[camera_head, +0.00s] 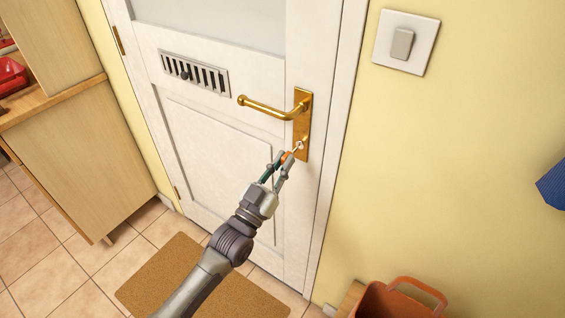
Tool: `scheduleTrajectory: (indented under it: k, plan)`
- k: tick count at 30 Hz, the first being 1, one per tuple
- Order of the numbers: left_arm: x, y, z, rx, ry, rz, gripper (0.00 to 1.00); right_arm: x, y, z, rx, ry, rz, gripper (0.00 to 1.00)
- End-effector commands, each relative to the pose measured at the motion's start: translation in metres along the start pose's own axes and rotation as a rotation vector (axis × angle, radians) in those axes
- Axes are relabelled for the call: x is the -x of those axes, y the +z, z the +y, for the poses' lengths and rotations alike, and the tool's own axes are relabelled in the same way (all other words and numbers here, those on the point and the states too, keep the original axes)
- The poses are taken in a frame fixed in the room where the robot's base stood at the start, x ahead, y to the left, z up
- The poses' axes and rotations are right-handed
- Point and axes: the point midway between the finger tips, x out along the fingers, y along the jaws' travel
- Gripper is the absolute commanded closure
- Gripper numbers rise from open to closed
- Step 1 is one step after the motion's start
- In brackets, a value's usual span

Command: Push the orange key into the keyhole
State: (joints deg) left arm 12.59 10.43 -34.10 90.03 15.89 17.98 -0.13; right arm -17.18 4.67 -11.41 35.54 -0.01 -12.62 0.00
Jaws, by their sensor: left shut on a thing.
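A white door (215,130) carries a brass lever handle (265,107) on a brass plate (303,110). The keyhole (300,145) is low on this plate, below the lever. My left gripper (284,160) is shut on the orange key (287,156), just below and left of the keyhole. The key's shaft points up and right to the keyhole and looks very near it or at it. I cannot tell whether the tip is inside. The gripper's fingers hide part of the key. My right gripper is not in view.
A light switch (403,43) is on the yellow wall at the right. A wooden cabinet (80,160) stands at the left. A brown doormat (180,280) lies on the tiles. An orange container (400,300) is at the bottom right. A slotted vent (195,73) is in the door.

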Motion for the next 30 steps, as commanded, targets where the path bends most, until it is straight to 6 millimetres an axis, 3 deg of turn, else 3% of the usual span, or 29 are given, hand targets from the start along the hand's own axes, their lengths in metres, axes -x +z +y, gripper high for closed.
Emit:
scheduleTrajectory:
  k: [30]
  plan:
    - [-0.017,0.007,0.000,0.000,0.000,0.001,1.00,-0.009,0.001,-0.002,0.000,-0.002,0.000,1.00]
